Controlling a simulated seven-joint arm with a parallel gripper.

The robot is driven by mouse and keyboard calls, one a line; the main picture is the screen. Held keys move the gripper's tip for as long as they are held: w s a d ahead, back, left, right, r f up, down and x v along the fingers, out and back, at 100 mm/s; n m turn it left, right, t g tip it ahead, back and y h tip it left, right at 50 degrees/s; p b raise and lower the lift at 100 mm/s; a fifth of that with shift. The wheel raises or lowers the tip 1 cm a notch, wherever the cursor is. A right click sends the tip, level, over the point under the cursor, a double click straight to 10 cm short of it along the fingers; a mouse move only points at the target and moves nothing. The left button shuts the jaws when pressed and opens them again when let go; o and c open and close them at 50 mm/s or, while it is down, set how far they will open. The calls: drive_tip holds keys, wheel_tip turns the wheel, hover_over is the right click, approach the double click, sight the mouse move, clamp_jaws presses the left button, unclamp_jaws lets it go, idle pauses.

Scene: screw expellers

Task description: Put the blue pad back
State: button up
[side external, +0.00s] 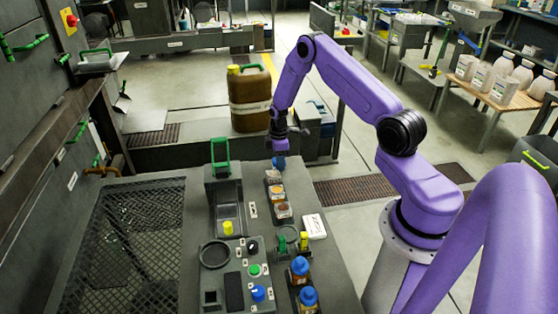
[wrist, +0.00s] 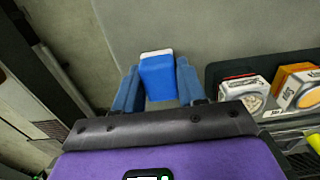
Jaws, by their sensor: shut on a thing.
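The blue pad (wrist: 158,78) is a small blue block with a white end. In the wrist view it sits between the two blue fingers of my gripper (wrist: 157,88), which is shut on it. In the side view my gripper (side external: 279,150) is at the far end of the grey bench, with the blue pad (side external: 279,162) below it. The dark rack (side external: 266,184) holding other pads is just nearer the camera. In the wrist view the rack (wrist: 222,72) is to the right, apart from the blue pad. I cannot tell whether the pad touches the bench.
Several labelled pads (side external: 276,190) stand in a row in the rack. A green-handled device (side external: 222,172) stands left of the rack. Bare bench surface surrounds the held pad.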

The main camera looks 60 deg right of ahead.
drive_tip(key=shift+f, duration=0.4)
drive_tip(key=o, duration=1.1)
wheel_tip(320, 180, up, 13)
drive_tip(key=s+a+r+n, duration=0.1)
drive_tip(key=s+a+r, duration=0.3)
drive_tip(key=a, duration=0.4)
drive_tip(key=s+a+r, duration=0.3)
drive_tip(key=a+r, duration=0.1)
drive_tip(key=a, duration=0.4)
drive_tip(key=s+a+r+n, duration=0.1)
drive_tip(key=s+a+r, duration=0.3)
drive_tip(key=a, duration=0.3)
drive_tip(key=s+a+r, duration=0.2)
drive_tip(key=s, duration=0.9)
drive_tip(key=s+a+r+n, duration=0.1)
drive_tip(key=s+a+r, duration=0.1)
drive_tip(key=s, duration=0.8)
drive_tip(key=shift+s+n, duration=0.3)
drive_tip(key=shift+s, duration=0.1)
